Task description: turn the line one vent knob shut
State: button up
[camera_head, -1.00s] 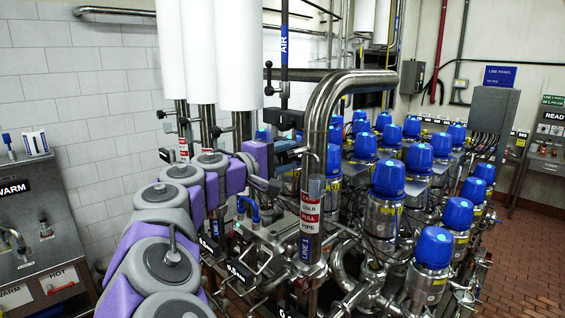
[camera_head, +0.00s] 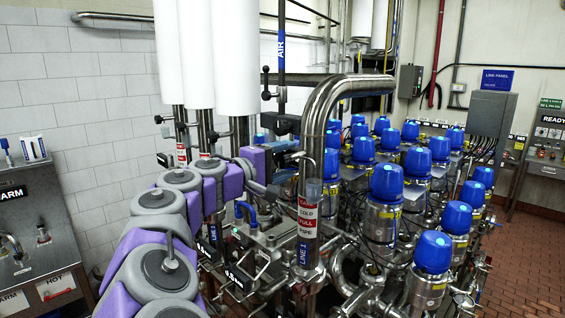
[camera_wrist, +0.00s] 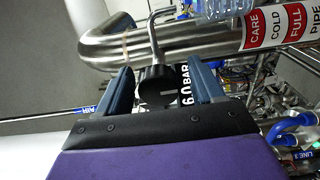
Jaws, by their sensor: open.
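A black round knob (camera_wrist: 157,86) shows in the wrist view, with a slot-like mark on its face and a bent metal rod rising behind it. My gripper (camera_wrist: 160,85) is open, with one blue-grey finger on each side of the knob. I cannot tell whether either finger touches it. A "6.0 BAR" label (camera_wrist: 186,86) is partly covered by the right finger. In the head view my gripper (camera_head: 284,147) is beside the thick steel pipe (camera_head: 318,110) marked "LINE 1"; the knob is hard to make out there.
The steel pipe (camera_wrist: 150,38) bends close beyond my fingers in the wrist view. Several blue-capped valves (camera_head: 387,182) crowd the right side. White-wrapped pipes (camera_head: 200,50) stand behind my arm. A sink panel (camera_head: 42,245) is at the left; brick floor (camera_head: 510,255) is clear at the right.

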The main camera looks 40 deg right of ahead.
jog(key=shift+a, duration=0.1)
jog(key=s+a, duration=0.1)
jog(key=a, duration=1.6)
jog(key=shift+s+a, duration=0.15)
